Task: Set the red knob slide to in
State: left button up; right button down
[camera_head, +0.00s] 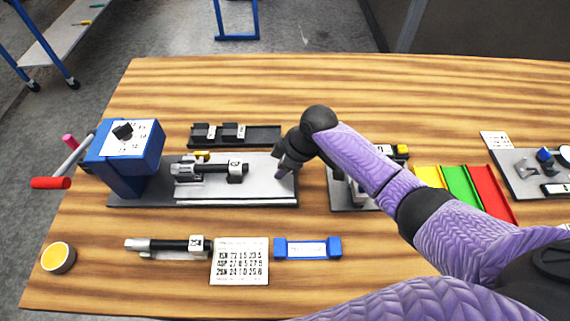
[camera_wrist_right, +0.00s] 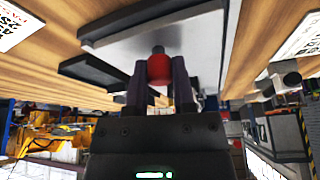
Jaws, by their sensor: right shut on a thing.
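The red knob (camera_wrist_right: 159,68) shows in the right wrist view between the two dark fingers of my right gripper (camera_wrist_right: 160,78), which is shut on it. In the head view my right gripper (camera_head: 282,171) reaches down at the right end of a pale slide plate (camera_head: 250,187). The knob is hidden there behind the gripper and wrist. The plate lies on a dark base (camera_head: 150,198) beside a blue block-shaped unit (camera_head: 125,165). My left gripper is not in view.
A dark rack (camera_head: 262,135) stands behind the base. A number card (camera_head: 240,262), a blue holder (camera_head: 307,248) and a yellow-topped cup (camera_head: 58,258) lie in front. Yellow, green and red trays (camera_head: 490,193) are at right. A red crank handle (camera_head: 51,183) sticks out left.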

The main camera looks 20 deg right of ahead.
aim_at(248, 165)
jog(key=a, duration=0.2)
jog(key=w+a, duration=0.1)
jog(key=a, duration=0.1)
jog(key=w+a+b, duration=0.1)
jog(key=a, duration=0.2)
jog(key=c, duration=0.8)
grip_release()
jog(key=shift+a, duration=0.1)
jog(key=o, duration=0.3)
jog(key=shift+w+a, duration=0.1)
jog(key=shift+a, duration=0.05)
jog(key=shift+o, duration=0.2)
jog(key=p+v, duration=0.3)
jog(key=v, duration=0.7)
jog(key=shift+p, duration=0.4)
